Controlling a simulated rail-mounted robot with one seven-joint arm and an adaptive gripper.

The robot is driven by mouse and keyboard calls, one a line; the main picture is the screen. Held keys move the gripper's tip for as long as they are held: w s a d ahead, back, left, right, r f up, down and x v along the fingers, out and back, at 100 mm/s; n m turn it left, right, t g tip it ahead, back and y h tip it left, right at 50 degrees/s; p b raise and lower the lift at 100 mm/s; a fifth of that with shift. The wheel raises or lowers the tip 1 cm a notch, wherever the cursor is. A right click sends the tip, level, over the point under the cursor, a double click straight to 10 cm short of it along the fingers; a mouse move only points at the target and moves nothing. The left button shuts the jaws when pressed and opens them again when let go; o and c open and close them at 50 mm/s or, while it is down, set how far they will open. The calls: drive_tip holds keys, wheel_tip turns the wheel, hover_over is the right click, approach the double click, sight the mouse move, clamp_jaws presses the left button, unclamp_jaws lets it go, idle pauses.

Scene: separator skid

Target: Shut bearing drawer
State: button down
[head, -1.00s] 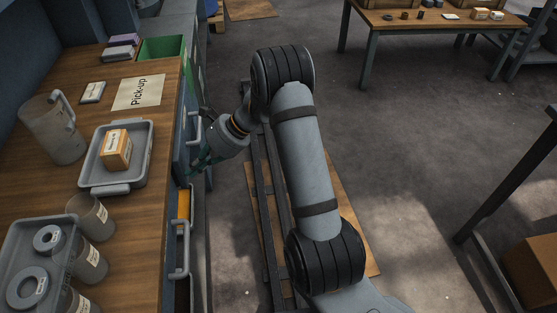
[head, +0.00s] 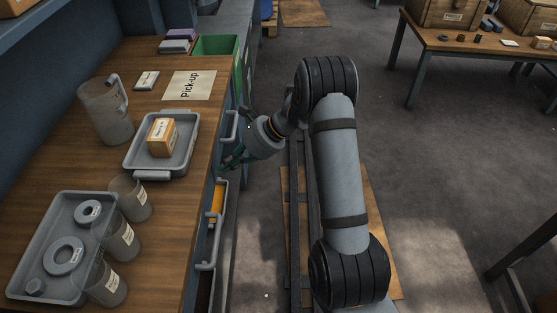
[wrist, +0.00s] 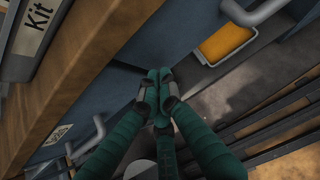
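An open drawer (head: 225,205) under the wooden bench shows its inside with an orange-yellow item (head: 216,202). Its grey handle (head: 209,252) is on its front. I cannot read which drawer this is. The wrist view shows the orange item (wrist: 226,39) and a grey handle (wrist: 255,14) at the upper right. My gripper (head: 225,165) is beside the bench's drawer fronts, at the far end of the open drawer. In the wrist view its green fingertips (wrist: 158,76) are together with nothing visible between them, close to a blue front. Whether they touch it is unclear.
Another drawer handle (head: 229,126) is farther along the bench. On top are a grey tray with a small box (head: 162,138), a jug (head: 104,112), clear cups (head: 122,242) and a tray of rings (head: 40,220). Floor right of my arm is clear up to a table (head: 470,40).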

drive_tip(key=d+f+p+v, duration=0.1)
drive_tip(key=v, duration=1.1)
drive_tip(key=shift+d+f, duration=0.25)
drive_tip(key=shift+d, duration=0.1)
drive_tip(key=x, duration=0.4)
drive_tip(key=a+r+x, duration=0.1)
drive_tip(key=x, duration=0.3)
drive_tip(key=a+r+b+x, duration=0.1)
drive_tip(key=x, duration=0.4)
drive_tip(key=shift+a, duration=0.15)
drive_tip(key=shift+d+r, duration=0.1)
drive_tip(key=shift+d, duration=0.5)
